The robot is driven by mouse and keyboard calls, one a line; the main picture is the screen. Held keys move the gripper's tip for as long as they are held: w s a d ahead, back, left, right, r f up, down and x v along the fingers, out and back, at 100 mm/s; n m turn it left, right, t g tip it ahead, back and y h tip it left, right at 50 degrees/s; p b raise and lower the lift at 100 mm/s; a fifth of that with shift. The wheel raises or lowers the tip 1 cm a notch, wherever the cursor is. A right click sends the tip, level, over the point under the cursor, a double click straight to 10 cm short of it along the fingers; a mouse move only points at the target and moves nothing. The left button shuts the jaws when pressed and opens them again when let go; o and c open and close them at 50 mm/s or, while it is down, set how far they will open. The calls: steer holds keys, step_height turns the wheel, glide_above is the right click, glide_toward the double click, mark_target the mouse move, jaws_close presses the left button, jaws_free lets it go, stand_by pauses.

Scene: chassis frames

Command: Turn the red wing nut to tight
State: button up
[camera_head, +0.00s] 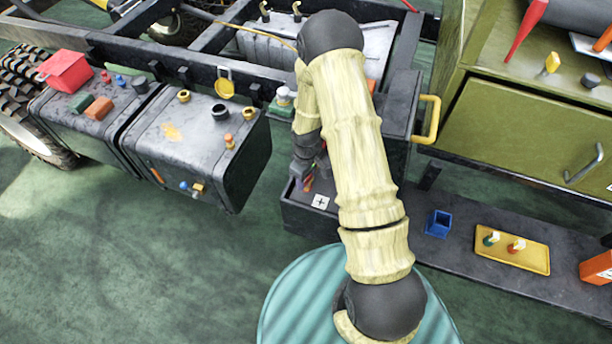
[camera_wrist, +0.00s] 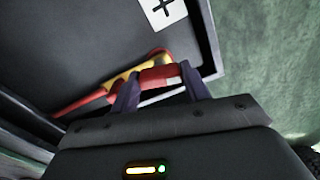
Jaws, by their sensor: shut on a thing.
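My gripper (camera_wrist: 162,82) has its two purple fingers on either side of a red piece (camera_wrist: 160,76), which looks like the red wing nut. The fingers are shut on it, and they hide its ends. A yellow and red strip (camera_wrist: 112,84) runs left from it over a dark surface. In the head view my gripper (camera_head: 304,184) is low over the dark box (camera_head: 310,218), beside a white plus label (camera_head: 320,201). The label also shows in the wrist view (camera_wrist: 163,12). My arm hides part of the box, and the nut is too small there to tell its angle.
The box has a raised rim (camera_wrist: 208,45). A dark tank (camera_head: 195,150) with caps stands to the left. A yellow handle (camera_head: 430,119) and an olive cabinet (camera_head: 530,130) are to the right. A shelf below bears a blue bin (camera_head: 438,224) and a yellow tray (camera_head: 535,263).

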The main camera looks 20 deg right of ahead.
steer(key=m, duration=0.6)
steer(key=shift+w+r+m, duration=0.15)
steer(key=shift+w+m, duration=0.1)
steer(key=shift+m, duration=0.05)
steer(key=m+p, duration=0.1)
steer(key=m, duration=0.5)
steer(key=shift+m, duration=0.3)
steer(key=o, duration=1)
steer(key=shift+s, duration=0.1)
step_height(320, 180, up, 17)
steer(key=shift+r+p, duration=0.15)
steer(key=shift+p, duration=0.35)
